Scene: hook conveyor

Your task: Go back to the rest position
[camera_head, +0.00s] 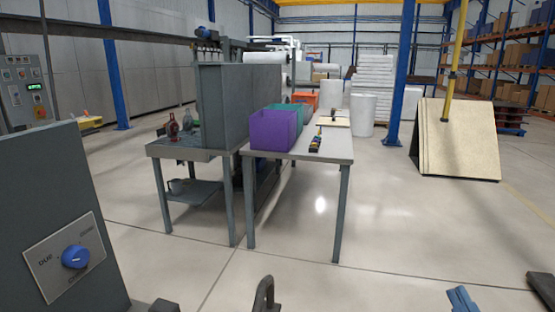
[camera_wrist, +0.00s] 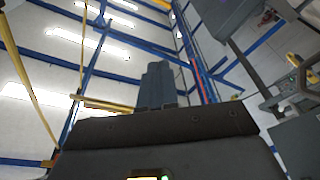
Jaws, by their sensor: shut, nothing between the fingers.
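My gripper (camera_wrist: 158,85) shows in the wrist view, its blue-grey fingers together above the dark gripper body. It is shut and nothing shows between the fingers. It points up towards the roof and touches nothing that I can see. In the head view I cannot make out the gripper for certain. A small blue part (camera_head: 462,298) shows at the bottom right edge there, and I cannot tell what it belongs to.
A grey control box with a blue knob (camera_head: 75,257) stands close at left. A dark hook (camera_head: 265,293) shows at the bottom edge. Beyond open floor, a table (camera_head: 335,153) carries a purple bin (camera_head: 272,131). A slanted wooden board (camera_head: 457,140) stands at right.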

